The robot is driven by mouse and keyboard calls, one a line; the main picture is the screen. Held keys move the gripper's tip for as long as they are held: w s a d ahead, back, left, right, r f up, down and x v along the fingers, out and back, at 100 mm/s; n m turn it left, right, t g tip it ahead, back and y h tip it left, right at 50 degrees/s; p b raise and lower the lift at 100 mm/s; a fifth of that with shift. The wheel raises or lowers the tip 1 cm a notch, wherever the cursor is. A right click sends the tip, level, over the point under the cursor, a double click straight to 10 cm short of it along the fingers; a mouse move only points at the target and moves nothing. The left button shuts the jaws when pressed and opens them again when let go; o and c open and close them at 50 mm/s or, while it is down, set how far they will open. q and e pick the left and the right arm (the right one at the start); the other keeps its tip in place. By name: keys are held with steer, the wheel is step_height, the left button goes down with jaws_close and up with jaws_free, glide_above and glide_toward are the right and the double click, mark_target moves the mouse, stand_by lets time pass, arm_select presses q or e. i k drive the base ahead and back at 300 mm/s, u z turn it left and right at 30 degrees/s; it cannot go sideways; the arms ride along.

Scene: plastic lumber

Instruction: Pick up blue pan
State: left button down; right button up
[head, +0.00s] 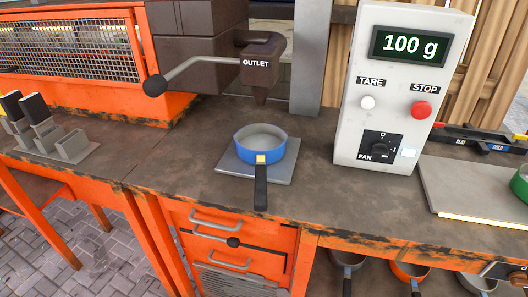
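The blue pan (244,164) stands upright on a flat grey plate (226,173) on the dark worktop, under the outlet. Its black handle (261,188) points toward the front edge, with a yellow piece where it joins the pan. The inside of the pan looks grey; I cannot tell whether anything lies in it. Neither of my grippers is in the head view.
The brown outlet (262,75) with its lever (200,70) hangs above the pan. A control box (398,95) reading 100 g stands to the right. A green pan (520,183) sits on another plate (463,190).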

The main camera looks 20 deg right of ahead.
mark_target(261, 145)
steer(key=k, duration=1.3)
steer(key=u, duration=0.8)
steer(key=i, duration=1.45)
steer(key=z, duration=0.75)
